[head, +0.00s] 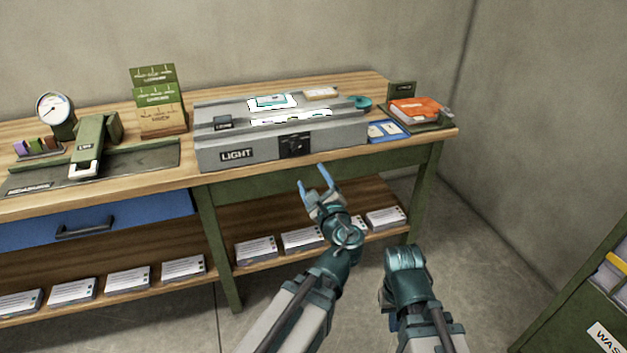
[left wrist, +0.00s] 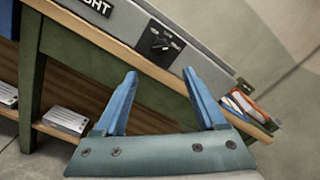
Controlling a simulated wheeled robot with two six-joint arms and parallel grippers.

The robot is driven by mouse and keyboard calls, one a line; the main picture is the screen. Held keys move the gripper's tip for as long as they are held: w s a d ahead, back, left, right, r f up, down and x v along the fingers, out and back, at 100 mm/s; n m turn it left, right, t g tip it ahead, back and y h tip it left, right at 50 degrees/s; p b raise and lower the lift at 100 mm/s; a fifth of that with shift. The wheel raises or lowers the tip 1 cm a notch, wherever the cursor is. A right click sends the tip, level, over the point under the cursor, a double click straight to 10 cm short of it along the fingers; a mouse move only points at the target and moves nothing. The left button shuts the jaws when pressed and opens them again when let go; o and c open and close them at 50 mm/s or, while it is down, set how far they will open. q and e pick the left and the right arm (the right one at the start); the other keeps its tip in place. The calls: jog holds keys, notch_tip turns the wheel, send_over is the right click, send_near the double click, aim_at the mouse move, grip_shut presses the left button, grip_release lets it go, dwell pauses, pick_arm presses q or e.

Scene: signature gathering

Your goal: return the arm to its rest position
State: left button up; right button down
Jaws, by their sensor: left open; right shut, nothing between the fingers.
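My left gripper (head: 312,175) is in front of the bench, just below the front face of the grey light box. Its two blue fingers are spread with nothing between them. In the left wrist view the open left gripper (left wrist: 160,75) points toward the bench edge and the box's dark knob (left wrist: 160,42). It appears apart from the bench. My right arm (head: 405,260) is folded low at the right of the left arm, over the floor; its fingers are hidden.
The wooden bench (head: 370,85) carries the light box (head: 240,155), a gauge (head: 55,112), green card holders (head: 158,100), a blue card tray (head: 388,131) and an orange book (head: 415,110). Paper stacks (head: 128,280) lie on the lower shelf. A green waste bin (head: 575,320) stands at right.

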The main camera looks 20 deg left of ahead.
pick_arm(q)
jog(key=s+d+r+n+g+h+p, duration=0.2)
jog(key=s+d+n+g+h+p, duration=0.2)
jog(key=s+d+n+g+p, duration=0.3)
jog(key=s+d+r+n+g+h+p, duration=0.1)
jog(key=s+d+n+g+h+p, duration=0.3)
jog(key=p, duration=1.4)
jog(key=s+d+n+g, duration=0.2)
jog(key=s+n+g, duration=0.2)
jog(key=s+n, duration=0.2)
jog(key=shift+s+d+r+h+p, duration=0.3)
jog(key=shift+s+d+r+h, duration=0.1)
jog(key=shift+s, duration=1)
jog(key=shift+a, duration=0.1)
dwell(0.7)
